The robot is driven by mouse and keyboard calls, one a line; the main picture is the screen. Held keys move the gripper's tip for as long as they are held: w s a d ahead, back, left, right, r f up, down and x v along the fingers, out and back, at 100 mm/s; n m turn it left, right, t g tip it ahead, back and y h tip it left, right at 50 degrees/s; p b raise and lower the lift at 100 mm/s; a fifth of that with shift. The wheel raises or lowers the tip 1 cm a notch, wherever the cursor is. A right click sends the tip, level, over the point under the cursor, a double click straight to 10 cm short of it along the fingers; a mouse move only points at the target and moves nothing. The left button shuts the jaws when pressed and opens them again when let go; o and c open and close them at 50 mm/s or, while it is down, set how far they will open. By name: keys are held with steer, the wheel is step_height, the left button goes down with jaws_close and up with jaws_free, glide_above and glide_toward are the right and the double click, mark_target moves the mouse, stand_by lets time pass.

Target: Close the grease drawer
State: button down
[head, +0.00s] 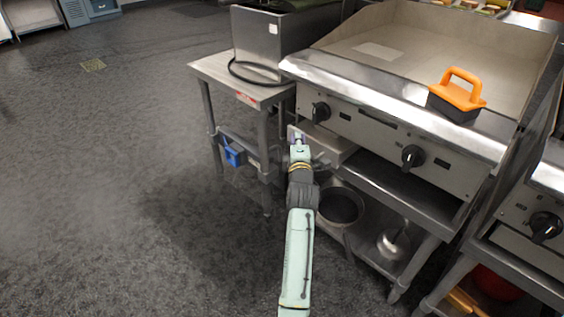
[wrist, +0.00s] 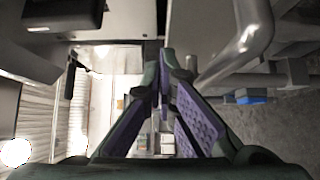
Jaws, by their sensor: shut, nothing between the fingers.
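The griddle (head: 385,115) stands at the right in the head view, with black knobs along its front. The grease drawer (head: 332,146) is a pale metal tray under the left part of the griddle front. It sticks out from below the control panel, so it stands at least partly open. My gripper (head: 299,138) is at the drawer's outer left end, partly covering it. Contact cannot be told. In the wrist view my gripper (wrist: 166,58) has its purple-padded fingers shut together at the tips, holding nothing. The drawer's outline is unclear in that view.
An orange-handled tool (head: 459,92) rests on the griddle's front ledge. A steel side table (head: 215,70) stands close left of my gripper. A pot (head: 341,206) and a smaller lidded vessel (head: 393,243) are on the shelf below. Open floor (head: 110,170) lies to the left.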

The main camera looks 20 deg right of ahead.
steer(key=d+b, duration=0.1)
steer(key=w+d+b, duration=0.1)
steer(key=d, duration=0.1)
steer(key=w+d+b, duration=0.1)
steer(key=d+b, duration=0.1)
steer(key=shift+d+f, duration=0.2)
steer(key=shift+w+d+r+b, duration=0.15)
steer(key=shift+d+b, duration=0.15)
steer(key=shift+d, duration=0.2)
steer(key=shift+d+r, duration=0.1)
steer(key=shift+r, duration=0.1)
